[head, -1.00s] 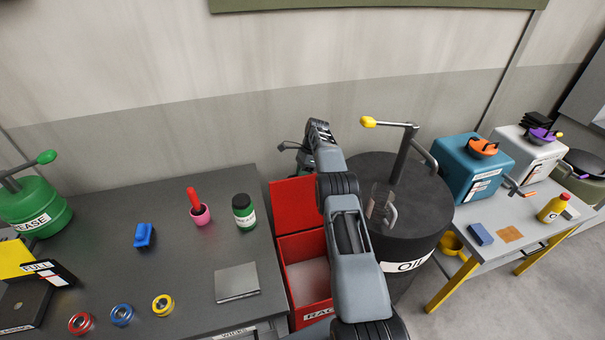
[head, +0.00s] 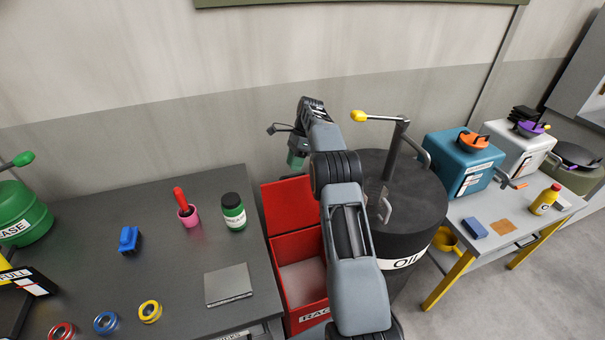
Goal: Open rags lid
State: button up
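The red rags bin (head: 306,318) stands on the floor between the dark workbench and the oil drum, its label partly hidden by my arm. Its red lid (head: 287,203) is raised, standing up at the back of the bin. The bin's opening shows a pale inside (head: 303,282). My gripper (head: 296,160) is at the far end of my arm, above and behind the raised lid near the wall, apart from it as far as I can see. Its fingers are small and partly hidden, so open or shut does not show.
The black oil drum (head: 408,225) with a yellow-knobbed pump handle stands close right of my arm. A grey table (head: 480,262) is at right.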

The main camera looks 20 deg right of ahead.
jog(key=s+a+r+b, duration=0.1)
jog(key=s+r+b, duration=0.1)
jog(key=s, duration=0.3)
jog(key=s+a+r+b, duration=0.1)
jog(key=s+r+b, duration=0.1)
jog(key=s+r, duration=0.2)
jog(key=shift+s+r, duration=0.3)
jog(key=shift+s, duration=0.75)
jog(key=shift+a, duration=0.1)
